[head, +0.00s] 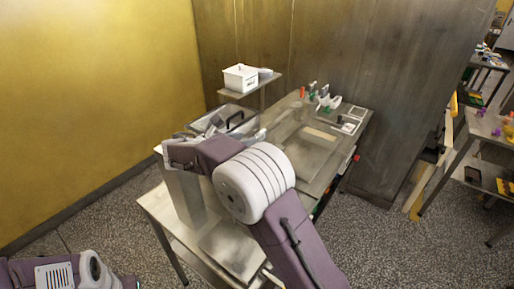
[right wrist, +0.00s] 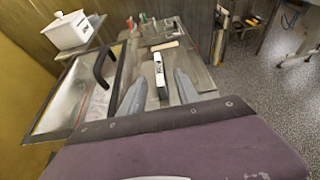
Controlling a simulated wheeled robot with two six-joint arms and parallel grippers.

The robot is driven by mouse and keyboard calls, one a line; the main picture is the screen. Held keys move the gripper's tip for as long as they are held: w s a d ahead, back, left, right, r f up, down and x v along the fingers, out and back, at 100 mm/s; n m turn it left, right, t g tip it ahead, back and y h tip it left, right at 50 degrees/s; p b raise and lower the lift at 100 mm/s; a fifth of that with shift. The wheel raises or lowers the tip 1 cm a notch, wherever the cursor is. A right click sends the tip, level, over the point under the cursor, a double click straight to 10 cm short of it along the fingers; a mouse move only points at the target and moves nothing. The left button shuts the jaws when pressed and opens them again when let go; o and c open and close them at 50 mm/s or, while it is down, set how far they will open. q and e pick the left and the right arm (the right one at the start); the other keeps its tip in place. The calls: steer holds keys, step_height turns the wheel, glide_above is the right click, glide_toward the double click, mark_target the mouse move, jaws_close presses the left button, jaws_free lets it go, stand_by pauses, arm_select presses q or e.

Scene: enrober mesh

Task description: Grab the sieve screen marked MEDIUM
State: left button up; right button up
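A narrow upright piece with a white top and small dark lettering (right wrist: 159,72) stands in the middle of the right wrist view. The lettering is too small to read, so I cannot tell whether it says MEDIUM. My right gripper (right wrist: 158,92) is open, with one grey finger on each side of this piece and gaps between. In the head view my right arm reaches over the table's near left part, and its wrist hides much there. My left arm shows only at the bottom left corner of the head view; its gripper is out of view.
A metal box with a black handle (head: 236,119) stands at the table's left; the handle also shows in the right wrist view (right wrist: 101,72). A white bin (head: 240,78) sits on a shelf behind. Small items stand along the back of the metal table (head: 330,163). A wall is behind.

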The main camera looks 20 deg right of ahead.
mark_target(255, 136)
steer(key=shift+p+x, duration=0.3)
steer(key=shift+x, duration=0.9)
steer(key=shift+w+d+f, duration=0.15)
steer(key=shift+w+f, duration=0.05)
steer(key=shift+w, duration=0.1)
steer(key=p+x, duration=0.1)
steer(key=x, duration=0.3)
steer(key=shift+d+p, duration=0.3)
steer(key=shift+d, duration=0.15)
steer(key=shift+w+d+f, duration=0.15)
steer(key=shift+w+f, duration=0.05)
steer(key=shift+w, duration=0.05)
jaws_close()
